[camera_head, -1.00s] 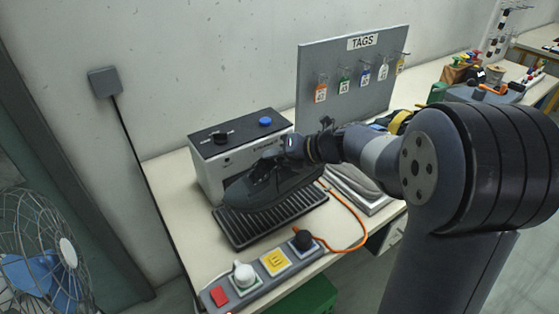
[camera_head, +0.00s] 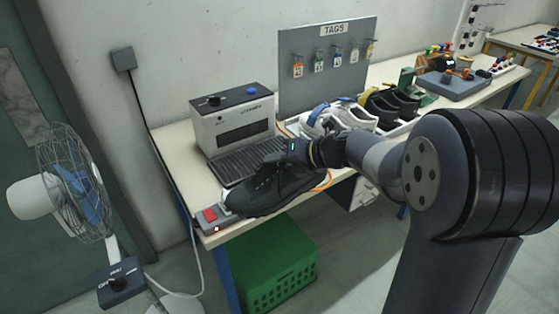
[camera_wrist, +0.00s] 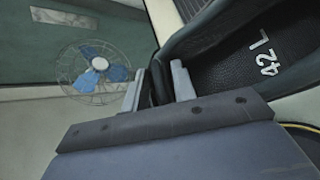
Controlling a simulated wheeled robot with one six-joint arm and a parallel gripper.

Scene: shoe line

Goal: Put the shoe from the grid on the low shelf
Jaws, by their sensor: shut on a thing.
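The dark shoe (camera_head: 268,192) is held up near the table's front edge, overlapping the front of the black ribbed grid (camera_head: 238,162) in the head view. My gripper (camera_head: 290,158) is shut on its collar. In the wrist view my gripper's two fingers (camera_wrist: 158,88) pinch the shoe's edge, and the shoe (camera_wrist: 228,72) shows "42 L" inside. No other shoe shows on the visible part of the grid. I cannot make out a low shelf in either view.
A grey machine (camera_head: 233,120) stands behind the grid. A red-button panel (camera_head: 209,217) sits at the table's front corner. A green crate (camera_head: 270,268) is below; a fan (camera_head: 75,185) stands left.

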